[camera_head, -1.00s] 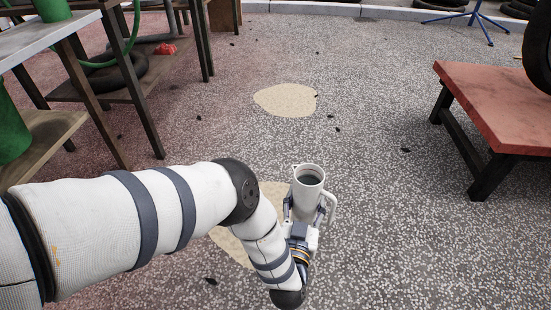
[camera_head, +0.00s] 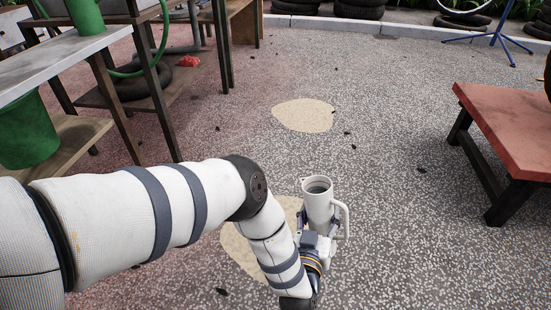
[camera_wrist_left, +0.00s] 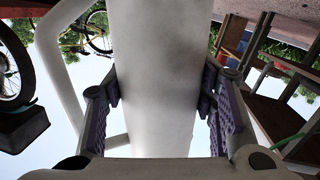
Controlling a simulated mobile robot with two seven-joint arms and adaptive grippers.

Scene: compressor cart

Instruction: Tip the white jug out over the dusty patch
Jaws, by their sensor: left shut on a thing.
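The white jug (camera_head: 318,207) is upright in the head view, with dark liquid showing inside its mouth and its handle on the right. My left gripper (camera_head: 318,232) is shut on the jug's body. In the left wrist view the jug (camera_wrist_left: 160,75) fills the middle, with a finger pad on each side. Two pale dusty patches lie on the speckled ground. The nearer patch (camera_head: 238,252) is partly hidden behind my left arm and the jug. The farther patch (camera_head: 303,115) is fully in view and clear. My right gripper is not in view.
A workbench with shelves (camera_head: 75,62) stands at the left, with a green bucket (camera_head: 25,133) and a green hose. A low red table (camera_head: 510,115) stands at the right. Tyres (camera_head: 355,10) lie along the far kerb. The ground between is mostly open, with small dark scraps.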

